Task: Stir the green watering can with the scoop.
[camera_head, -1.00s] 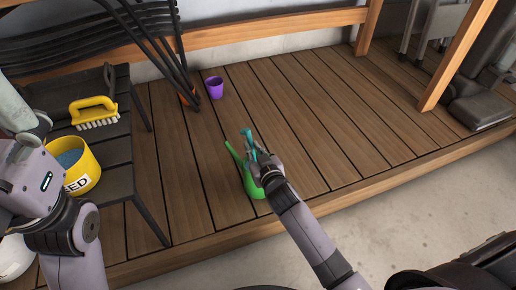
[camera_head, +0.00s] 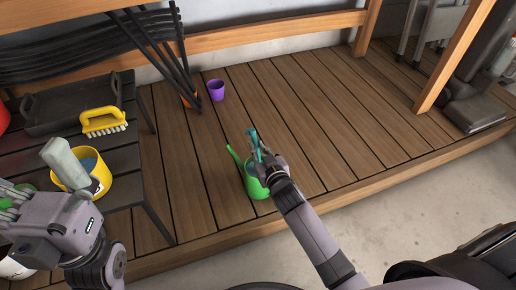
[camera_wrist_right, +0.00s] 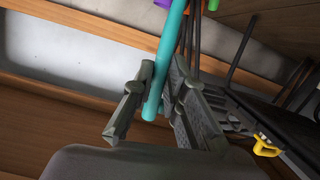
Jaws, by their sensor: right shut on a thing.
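The green watering can (camera_head: 254,187) stands on the wooden deck, its spout pointing up and to the left in the head view. My right gripper (camera_head: 267,163) is just above it, shut on the teal scoop (camera_head: 253,139). The scoop's teal shaft (camera_wrist_right: 168,65) runs between the two fingers of my right gripper (camera_wrist_right: 150,108) in the right wrist view. The scoop's lower part is hidden by the gripper, so I cannot tell whether it is inside the can. My left gripper (camera_head: 12,203) is at the left edge, partly cut off; its jaw state is unclear.
A black slatted bench (camera_head: 128,172) at left holds a yellow brush (camera_head: 101,121), a black tray (camera_head: 65,103) and a yellow bucket (camera_head: 124,192). A purple cup (camera_head: 216,90) stands on the deck (camera_head: 305,110) behind the can. The deck right of the can is clear.

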